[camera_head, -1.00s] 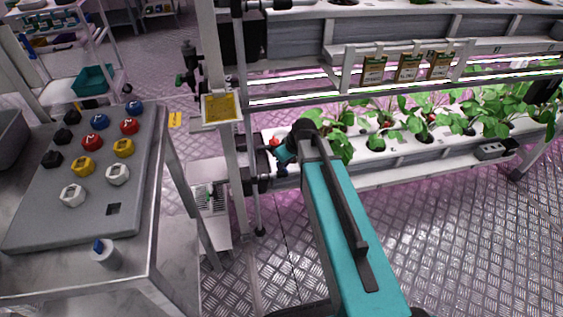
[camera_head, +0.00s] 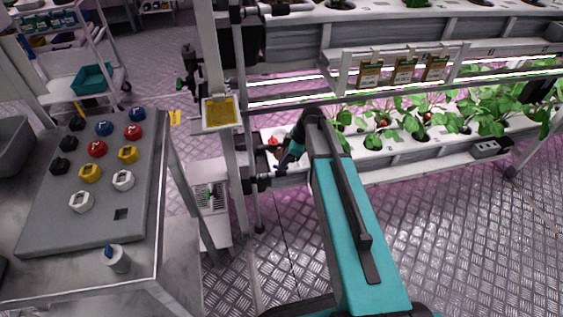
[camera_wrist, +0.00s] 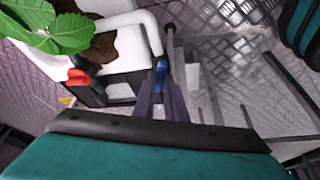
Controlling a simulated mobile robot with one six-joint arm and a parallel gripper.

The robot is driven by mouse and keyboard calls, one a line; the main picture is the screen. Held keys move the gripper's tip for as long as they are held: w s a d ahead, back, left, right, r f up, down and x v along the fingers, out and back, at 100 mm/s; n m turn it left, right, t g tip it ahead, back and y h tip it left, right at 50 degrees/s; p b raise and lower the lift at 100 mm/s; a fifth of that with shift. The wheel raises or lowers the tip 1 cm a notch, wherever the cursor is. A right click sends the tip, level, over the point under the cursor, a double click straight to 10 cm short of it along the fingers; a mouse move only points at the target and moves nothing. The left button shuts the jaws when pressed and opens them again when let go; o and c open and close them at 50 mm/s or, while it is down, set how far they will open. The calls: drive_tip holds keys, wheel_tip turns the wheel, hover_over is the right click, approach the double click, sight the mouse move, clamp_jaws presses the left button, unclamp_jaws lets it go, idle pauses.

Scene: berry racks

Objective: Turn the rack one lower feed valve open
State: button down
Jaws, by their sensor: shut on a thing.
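My gripper (camera_wrist: 162,96) is shut on a small blue handle (camera_wrist: 162,70) in the wrist view. The handle sits beside a white bent pipe (camera_wrist: 150,28) at the end of the lower trough. In the head view, my gripper (camera_head: 282,165) is low at the left end of the rack, beside the upright post, and my wrist hides most of the handle. The valve body is hard to make out, so I cannot tell how far the handle is turned.
A red handle (camera_wrist: 78,76) is close to the left of my gripper, near leaves and a black box. A grey board (camera_head: 55,215) with coloured knobs lies on the metal table at left. A yellow card (camera_head: 221,112) hangs on the post. The floor at right is clear.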

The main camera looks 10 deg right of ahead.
drive_tip(key=shift+w+n+g, duration=0.15)
drive_tip(key=shift+n+g, duration=0.35)
drive_tip(key=shift+n, duration=0.7)
drive_tip(key=c, duration=1.8)
unclamp_jaws()
drive_tip(key=p+v, duration=0.1)
drive_tip(key=v, duration=0.6)
drive_tip(key=shift+r, duration=0.2)
drive_tip(key=shift+d, duration=0.1)
